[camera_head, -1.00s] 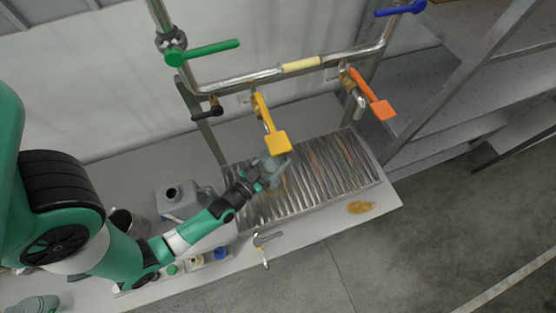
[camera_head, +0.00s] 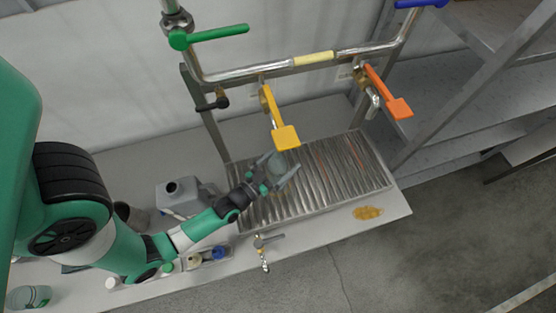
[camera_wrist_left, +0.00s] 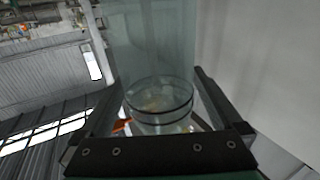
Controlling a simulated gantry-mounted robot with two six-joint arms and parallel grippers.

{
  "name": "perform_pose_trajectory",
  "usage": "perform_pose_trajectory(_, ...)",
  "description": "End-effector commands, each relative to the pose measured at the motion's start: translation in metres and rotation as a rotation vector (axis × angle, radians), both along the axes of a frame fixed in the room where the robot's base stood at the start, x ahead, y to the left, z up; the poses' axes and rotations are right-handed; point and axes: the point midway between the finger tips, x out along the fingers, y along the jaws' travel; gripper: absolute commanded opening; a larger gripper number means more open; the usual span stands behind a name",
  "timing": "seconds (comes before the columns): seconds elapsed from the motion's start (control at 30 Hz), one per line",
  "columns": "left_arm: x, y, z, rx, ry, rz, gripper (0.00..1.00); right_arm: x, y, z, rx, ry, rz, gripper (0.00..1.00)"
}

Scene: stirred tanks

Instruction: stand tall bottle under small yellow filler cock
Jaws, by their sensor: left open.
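The yellow filler cock (camera_head: 286,136) hangs from the pipe frame, with its paddle handle pointing down toward me. A clear, pale bottle (camera_head: 284,174) stands on the ribbed metal grate (camera_head: 340,180), just below the cock handle in the head view. The cock's spout is hidden, so I cannot tell the exact alignment. My left gripper (camera_head: 270,173) is open, with its fingers either side of the bottle. In the left wrist view the see-through bottle (camera_wrist_left: 160,100) stands between the two dark fingers. My right gripper is not in view.
A green lever (camera_head: 210,37) and an orange lever (camera_head: 389,92) flank the yellow one on the pipes. A grey box (camera_head: 180,195) stands left of the grate. A loose tap (camera_head: 264,245) lies at the table's front edge. A brown stain (camera_head: 367,213) is at right.

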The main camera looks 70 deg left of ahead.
Motion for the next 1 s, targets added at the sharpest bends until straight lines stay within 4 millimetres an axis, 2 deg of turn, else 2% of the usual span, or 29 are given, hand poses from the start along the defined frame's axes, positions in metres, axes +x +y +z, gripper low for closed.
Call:
perform_pose_trajectory(0.03, 0.000, 0.000, 0.006, 0.000, 0.000, 0.000, 1.00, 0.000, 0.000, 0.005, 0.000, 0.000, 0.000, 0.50)
perform_pose_trajectory(0.17, -0.018, -0.009, 0.001, -0.001, 0.002, -0.002, 1.00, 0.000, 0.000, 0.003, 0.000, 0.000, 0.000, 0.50)
perform_pose_trajectory(0.43, -0.085, -0.042, 0.002, -0.003, 0.006, -0.006, 1.00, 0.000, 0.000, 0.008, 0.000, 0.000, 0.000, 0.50)
perform_pose_trajectory(0.6, -0.096, -0.053, 0.006, -0.005, -0.013, -0.019, 1.00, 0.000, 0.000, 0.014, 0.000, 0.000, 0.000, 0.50)
perform_pose_trajectory(0.8, -0.107, -0.053, 0.003, -0.001, -0.003, -0.005, 1.00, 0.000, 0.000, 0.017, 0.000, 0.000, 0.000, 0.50)
perform_pose_trajectory(1.0, -0.109, -0.052, 0.002, 0.000, 0.001, 0.000, 1.00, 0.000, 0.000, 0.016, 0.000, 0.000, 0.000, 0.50)
